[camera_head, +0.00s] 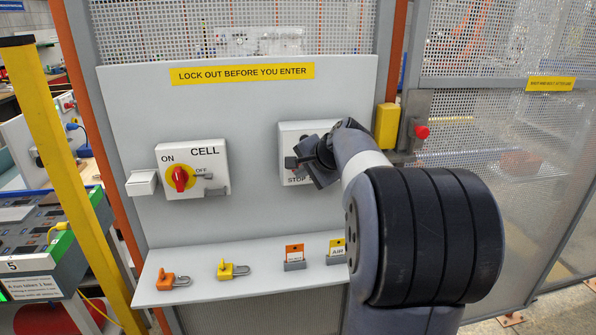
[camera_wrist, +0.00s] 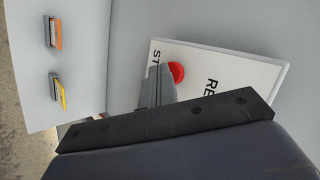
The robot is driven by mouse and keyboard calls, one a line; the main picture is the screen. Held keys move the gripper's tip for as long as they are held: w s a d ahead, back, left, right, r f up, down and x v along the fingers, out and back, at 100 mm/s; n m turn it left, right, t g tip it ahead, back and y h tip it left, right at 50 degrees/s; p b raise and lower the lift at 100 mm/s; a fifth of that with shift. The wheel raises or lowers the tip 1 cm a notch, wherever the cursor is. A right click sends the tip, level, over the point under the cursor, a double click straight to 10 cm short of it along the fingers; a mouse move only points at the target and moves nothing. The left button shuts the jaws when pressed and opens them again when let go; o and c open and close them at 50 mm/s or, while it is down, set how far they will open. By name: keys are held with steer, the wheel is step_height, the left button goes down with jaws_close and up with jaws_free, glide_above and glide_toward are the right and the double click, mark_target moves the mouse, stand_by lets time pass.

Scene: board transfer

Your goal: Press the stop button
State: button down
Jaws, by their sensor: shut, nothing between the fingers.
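The stop button is a red round button (camera_wrist: 178,71) on a white control box (camera_wrist: 225,65), in the wrist view. Its label starts with "ST", and letters "RE" stand farther right on the box. In the head view the same box (camera_head: 292,132) is on the grey panel with "STOP" along its lower edge, and my arm covers much of it. My gripper (camera_wrist: 160,88) is shut and empty, its tips close beside the red button and partly over the label. In the head view my gripper (camera_head: 291,163) is in front of the box's lower left. I cannot tell whether it touches the button.
A CELL switch box (camera_head: 206,153) with a red and yellow rotary knob is to the left. A shelf (camera_head: 205,292) below holds orange (camera_head: 168,280) and yellow (camera_head: 230,270) padlocks and two tags (camera_head: 294,255).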

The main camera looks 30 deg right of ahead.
steer(key=shift+s, duration=0.1)
steer(key=shift+s+a+b, duration=0.25)
steer(key=shift+s+b, duration=0.1)
steer(key=shift+s, duration=0.35)
steer(key=shift+s, duration=0.1)
steer(key=s, duration=0.2)
steer(key=s+a+b, duration=0.1)
steer(key=s, duration=0.1)
steer(key=shift+s+a+b, duration=0.15)
steer(key=shift+s+b, duration=0.15)
stand_by(0.4)
steer(key=s, duration=0.2)
steer(key=s+a+b, duration=0.1)
steer(key=shift+s, duration=0.4)
